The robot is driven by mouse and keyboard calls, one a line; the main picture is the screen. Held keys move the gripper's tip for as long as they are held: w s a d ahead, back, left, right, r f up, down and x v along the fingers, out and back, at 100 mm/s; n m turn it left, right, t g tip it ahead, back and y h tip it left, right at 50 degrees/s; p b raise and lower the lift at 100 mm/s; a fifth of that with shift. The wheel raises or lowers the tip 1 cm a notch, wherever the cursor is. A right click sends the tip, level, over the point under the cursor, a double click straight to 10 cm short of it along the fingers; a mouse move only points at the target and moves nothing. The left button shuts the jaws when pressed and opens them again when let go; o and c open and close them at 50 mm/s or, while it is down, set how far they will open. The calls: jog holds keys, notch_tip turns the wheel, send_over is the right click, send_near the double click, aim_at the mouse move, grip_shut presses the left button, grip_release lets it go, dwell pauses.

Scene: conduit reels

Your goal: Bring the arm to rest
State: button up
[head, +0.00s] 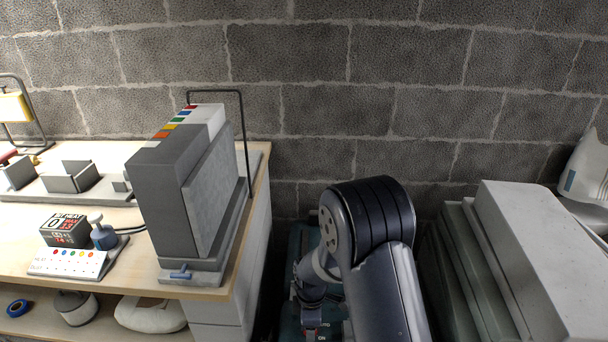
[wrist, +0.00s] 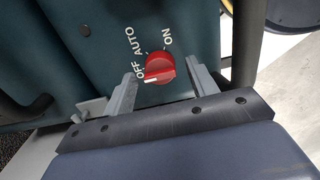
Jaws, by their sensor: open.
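My gripper (wrist: 159,71) is open. In the wrist view its two grey fingers stand either side of a red rotary knob (wrist: 160,66). I see a gap on both sides of the knob, but cannot tell how far the fingertips are from the panel. The knob sits on a dark teal panel (wrist: 75,50) marked OFF, AUTO and ON. A white mark shows on the knob's lower edge, on the OFF side. In the head view my arm (head: 375,230) reaches down in front of the teal machine (head: 291,318) and hides much of it.
A workbench (head: 262,178) stands at left, with a tall grey block of panels (head: 165,195), a labelled cube (head: 64,230) and a colour-dotted card (head: 68,263) on it. Grey cabinets (head: 525,235) stand close at right. A block wall (head: 300,60) closes the back.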

jog(key=shift+f, duration=0.6)
jog(key=shift+r, duration=0.15)
